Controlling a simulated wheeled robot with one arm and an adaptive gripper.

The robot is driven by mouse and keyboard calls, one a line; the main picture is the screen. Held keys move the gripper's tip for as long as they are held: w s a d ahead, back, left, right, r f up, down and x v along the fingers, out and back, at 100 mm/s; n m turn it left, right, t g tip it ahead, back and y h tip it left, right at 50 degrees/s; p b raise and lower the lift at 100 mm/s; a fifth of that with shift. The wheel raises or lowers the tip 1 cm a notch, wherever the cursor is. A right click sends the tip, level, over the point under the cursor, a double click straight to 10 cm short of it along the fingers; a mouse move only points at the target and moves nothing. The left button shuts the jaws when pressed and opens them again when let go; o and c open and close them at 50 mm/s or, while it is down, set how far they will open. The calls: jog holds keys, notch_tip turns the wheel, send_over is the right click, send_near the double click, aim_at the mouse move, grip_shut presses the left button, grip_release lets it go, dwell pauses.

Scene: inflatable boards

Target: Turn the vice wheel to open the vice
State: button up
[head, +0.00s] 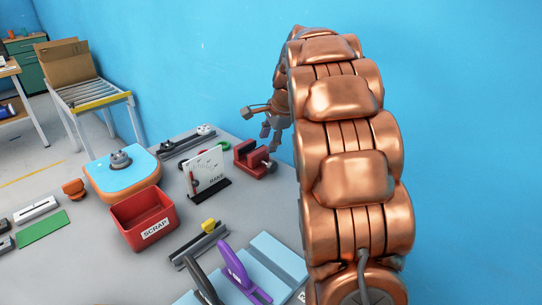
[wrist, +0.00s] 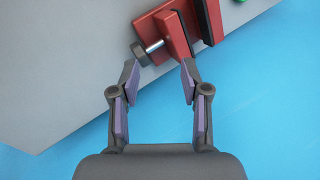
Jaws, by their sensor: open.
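The red vice (head: 252,158) stands near the far right edge of the grey table. In the wrist view the vice (wrist: 174,37) is at the top, with a dark gap between its jaws. Its dark round wheel (wrist: 140,53) sits on a silver screw at the side facing my gripper. The wheel also shows in the head view (head: 268,164). My gripper (wrist: 157,66) is open and empty, its fingertips just short of the wheel in the picture, with the wheel nearer the left finger. I cannot tell whether they touch. In the head view my gripper (head: 268,130) is partly hidden behind my copper arm.
A white upright panel marked BAKE (head: 204,172) stands left of the vice. A red SCRAP bin (head: 145,217), a blue-topped board (head: 122,170) and a purple-handled tool (head: 240,272) are on the table. A blue wall rises close behind the vice.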

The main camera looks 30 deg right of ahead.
aim_at(271, 162)
jog(key=n+g+p, duration=0.1)
jog(key=w+n+g+p, duration=0.1)
jog(key=shift+d+f+n+g, duration=0.2)
jog(key=shift+d+n+g, duration=0.15)
jog(key=shift+n+g, duration=0.05)
jog(key=shift+d+f+n+g+h+p, duration=0.15)
jog(key=shift+n+g+h+p, duration=0.1)
jog(key=shift+n+g, duration=0.2)
jog(key=shift+f+n+g+h+p, duration=0.2)
jog(key=shift+n+g, duration=0.15)
jog(key=shift+g, duration=0.2)
jog(key=shift+s+f+p, duration=0.15)
jog(key=shift+f+p, duration=0.4)
jog(key=shift+f, duration=3.3)
grip_shut()
